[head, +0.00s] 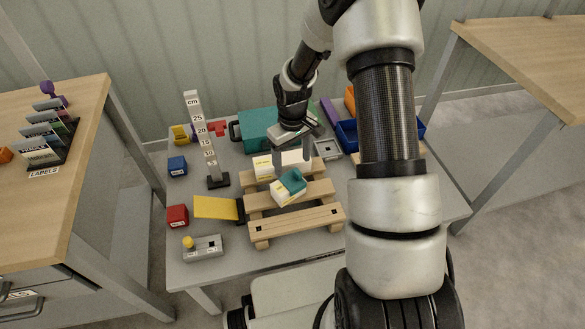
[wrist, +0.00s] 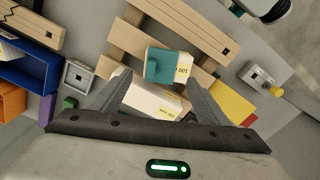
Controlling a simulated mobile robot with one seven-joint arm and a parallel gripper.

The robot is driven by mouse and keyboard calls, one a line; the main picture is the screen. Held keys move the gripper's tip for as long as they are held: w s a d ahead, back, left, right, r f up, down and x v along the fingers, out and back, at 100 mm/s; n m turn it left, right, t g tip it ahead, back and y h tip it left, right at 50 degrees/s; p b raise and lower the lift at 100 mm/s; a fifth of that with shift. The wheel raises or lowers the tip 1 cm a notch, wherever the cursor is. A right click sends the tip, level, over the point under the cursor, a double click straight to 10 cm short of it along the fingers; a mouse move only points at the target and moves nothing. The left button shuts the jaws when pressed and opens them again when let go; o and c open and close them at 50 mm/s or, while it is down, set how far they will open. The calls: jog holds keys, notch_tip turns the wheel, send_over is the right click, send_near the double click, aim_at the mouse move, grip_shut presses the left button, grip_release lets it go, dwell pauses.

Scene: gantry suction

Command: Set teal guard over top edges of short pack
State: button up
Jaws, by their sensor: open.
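A teal guard (head: 292,182) sits over part of a small white-and-yellow pack (head: 283,196) on the wooden pallet. In the wrist view the teal guard (wrist: 165,66) covers the left and middle of that pack's top; its right end (wrist: 184,70) stays bare. A second white-and-yellow pack (head: 263,168) stands behind it on the pallet, and it also shows in the wrist view (wrist: 148,99). My gripper (head: 292,158) is open above the packs, its fingers (wrist: 157,82) apart on either side of the second pack, with the guard just beyond their tips. Contact cannot be told.
The slatted pallet (head: 296,221) lies on the grey table. A yellow plate (head: 215,208), a centimetre post (head: 203,145), red block (head: 177,216), blue block (head: 177,165) and yellow-knobbed box (head: 204,248) stand at left. A teal case (head: 257,124) and blue bin (head: 347,136) are behind.

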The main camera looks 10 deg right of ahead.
notch_tip(320, 180, up, 11)
jog(key=p, duration=0.2)
jog(key=shift+r, duration=0.1)
dwell(0.4)
jog(key=s+r+m+t, duration=0.15)
jog(key=s+r, duration=0.25)
jog(key=r, duration=0.7)
jog(key=s+a+r+m+t, duration=0.1)
jog(key=s+r+m+t, duration=0.1)
jog(key=s+r, duration=0.65)
jog(key=s+r+m+t, duration=0.1)
jog(key=s+r+t, duration=0.1)
jog(key=s+r, duration=0.65)
notch_tip(320, 180, up, 14)
jog(key=s+p, duration=0.2)
jog(key=p, duration=1.5)
jog(key=shift+s+f, duration=0.2)
jog(key=shift+s, duration=0.05)
